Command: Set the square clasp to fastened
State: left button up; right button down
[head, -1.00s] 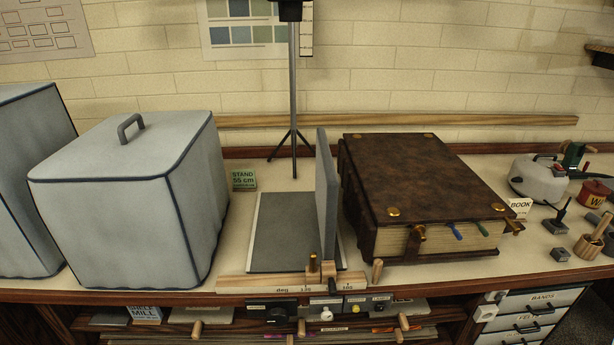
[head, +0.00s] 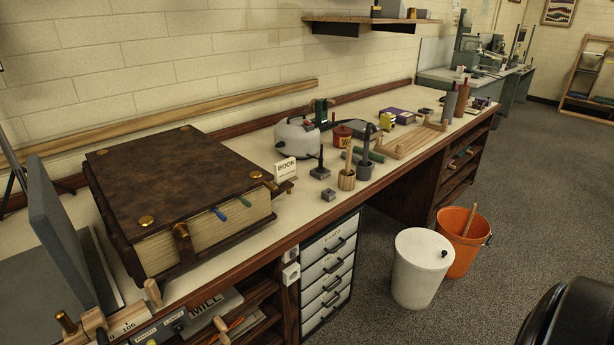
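A large, thick brown leather book (head: 165,185) with brass corner studs lies on the bench at the left. One strap clasp (head: 183,243) with a brass end is on its front page edge, near the left corner. Another clasp (head: 281,187) juts out at the right front corner. Both are small here; I cannot tell which is square or whether either is fastened. A blue tab (head: 219,214) and a green tab (head: 244,201) stick out of the pages between them. Neither of my grippers is in view.
Beyond are a grey pot (head: 297,139), a wooden cup (head: 347,180) and small tools. A grey upright panel (head: 65,235) stands close left. A white bin (head: 420,268) and orange bucket (head: 462,243) stand on the floor.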

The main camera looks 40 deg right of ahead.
aim_at(287, 185)
jog(key=l+z, duration=0.1)
jog(key=l, duration=0.45)
jog(key=i+l, duration=0.1)
jog(key=l, duration=0.4)
jog(key=i+l+z, duration=0.15)
jog(key=l, duration=0.4)
jog(key=l+z, duration=0.1)
jog(key=l, duration=0.45)
jog(key=i, duration=0.05)
